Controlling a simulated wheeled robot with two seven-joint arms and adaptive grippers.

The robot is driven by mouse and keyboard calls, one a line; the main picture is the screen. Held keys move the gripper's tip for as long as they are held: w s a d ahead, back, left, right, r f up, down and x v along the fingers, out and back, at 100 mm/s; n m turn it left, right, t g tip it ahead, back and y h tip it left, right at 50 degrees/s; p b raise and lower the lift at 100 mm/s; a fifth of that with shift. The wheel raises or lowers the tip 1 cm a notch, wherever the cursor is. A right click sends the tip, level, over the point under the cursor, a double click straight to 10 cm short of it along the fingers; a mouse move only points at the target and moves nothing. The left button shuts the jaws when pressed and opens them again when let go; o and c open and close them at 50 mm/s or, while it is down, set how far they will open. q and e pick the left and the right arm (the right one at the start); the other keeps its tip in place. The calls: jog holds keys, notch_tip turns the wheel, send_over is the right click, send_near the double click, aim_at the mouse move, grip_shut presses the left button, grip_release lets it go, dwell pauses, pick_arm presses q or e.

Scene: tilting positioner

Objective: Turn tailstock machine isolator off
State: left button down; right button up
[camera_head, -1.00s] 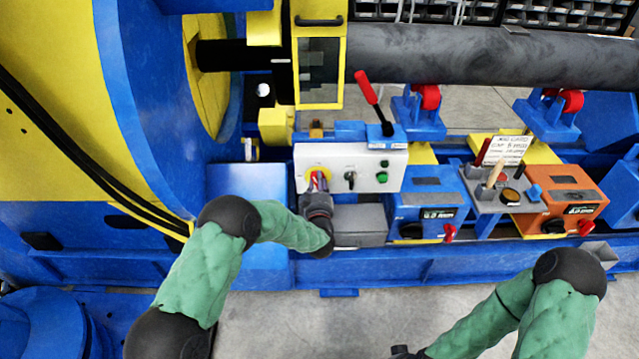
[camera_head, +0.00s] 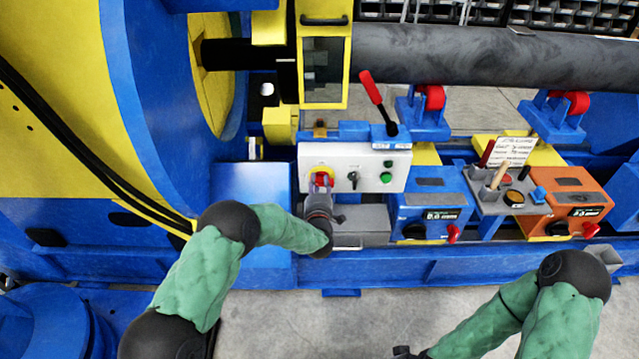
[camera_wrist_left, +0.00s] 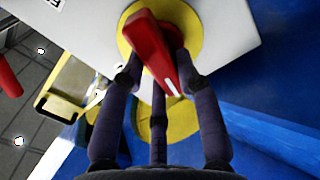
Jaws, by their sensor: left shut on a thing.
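The isolator is a red rotary handle on a yellow round plate (camera_wrist_left: 186,28), on the white control panel (camera_head: 396,160). In the head view the red handle (camera_head: 321,180) shows just beyond my left gripper (camera_head: 320,192). In the left wrist view the red handle (camera_wrist_left: 152,50) lies between the dark fingers of my left gripper (camera_wrist_left: 155,72), which is shut on it. The handle looks tilted in the wrist view. My right arm comes in at the lower right, and its gripper (camera_head: 408,352) is mostly cut off by the bottom edge.
The panel also has a small black key switch (camera_head: 353,176) and green buttons (camera_head: 386,177). A red lever (camera_head: 371,88) rises behind it. A grey box (camera_head: 364,222) stands below, beside my left gripper. Blue (camera_head: 432,204) and orange units (camera_head: 566,200) are at the right.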

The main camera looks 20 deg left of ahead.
pick_arm(q)
jog(key=shift+a+f+n, duration=0.1)
jog(key=shift+f+n, duration=0.05)
jog(key=shift+n, duration=1.15)
jog(key=c, duration=0.9)
grip_release()
jog(key=shift+s, duration=0.15)
jog(key=v, duration=1.2)
